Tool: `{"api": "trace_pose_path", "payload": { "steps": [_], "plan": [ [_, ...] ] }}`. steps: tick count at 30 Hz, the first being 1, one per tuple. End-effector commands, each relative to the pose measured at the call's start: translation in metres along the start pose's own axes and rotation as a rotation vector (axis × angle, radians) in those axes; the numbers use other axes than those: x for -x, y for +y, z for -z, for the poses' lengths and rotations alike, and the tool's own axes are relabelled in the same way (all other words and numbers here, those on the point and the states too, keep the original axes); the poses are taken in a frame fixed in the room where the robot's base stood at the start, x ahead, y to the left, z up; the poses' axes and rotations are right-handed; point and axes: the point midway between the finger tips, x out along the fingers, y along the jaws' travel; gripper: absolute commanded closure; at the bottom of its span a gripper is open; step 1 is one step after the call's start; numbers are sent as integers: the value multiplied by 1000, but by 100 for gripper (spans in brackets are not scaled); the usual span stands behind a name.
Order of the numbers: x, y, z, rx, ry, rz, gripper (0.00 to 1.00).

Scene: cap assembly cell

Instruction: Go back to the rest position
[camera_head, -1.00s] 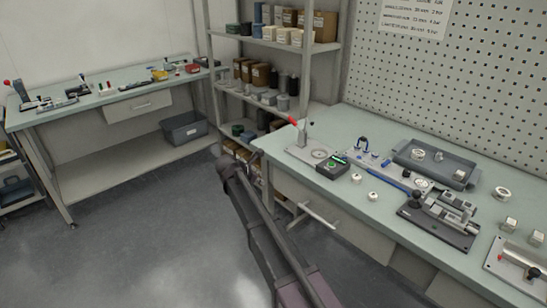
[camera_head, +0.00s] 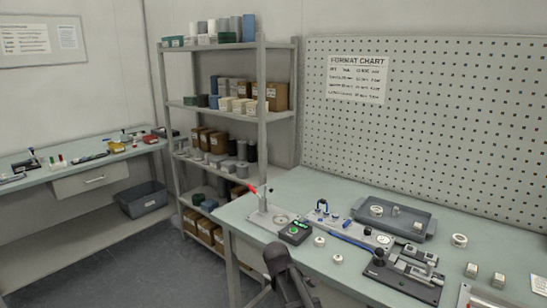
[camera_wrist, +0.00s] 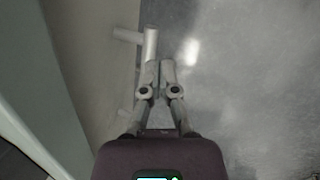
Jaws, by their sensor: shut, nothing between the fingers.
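My gripper (camera_wrist: 158,75) shows in the wrist view with its two grey fingers together and nothing between them. It is over the floor beside the front of the workbench, with a pale bar-like handle (camera_wrist: 150,43) just beyond the fingertips; I cannot tell whether they touch. In the head view a dark part of my arm (camera_head: 285,274) shows at the bottom, in front of the bench edge. The fingers are not visible in that view.
The workbench (camera_head: 230,212) carries a red-handled press (camera_head: 262,208), a small black box (camera_head: 295,232), a grey tray (camera_head: 408,216) and fixtures. A shelf rack (camera_head: 262,135) and second bench (camera_head: 60,158) stand behind. Clear floor (camera_wrist: 240,90) lies right of my gripper.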

Motion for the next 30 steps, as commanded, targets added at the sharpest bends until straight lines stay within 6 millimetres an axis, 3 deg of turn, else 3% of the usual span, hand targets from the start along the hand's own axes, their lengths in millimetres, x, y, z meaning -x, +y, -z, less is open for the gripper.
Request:
{"api": "trace_pose_path", "payload": {
  "steps": [1,6,12,23,30],
  "plan": [
    [-3,-9,-22,-90,6,30,100],
    [-12,-30,-74,-409,23,136,100],
    [-17,-54,-117,-721,23,243,100],
    [-17,-85,-161,-1072,2,370,100],
    [7,-76,-164,-1086,1,375,100]
  ]
}}
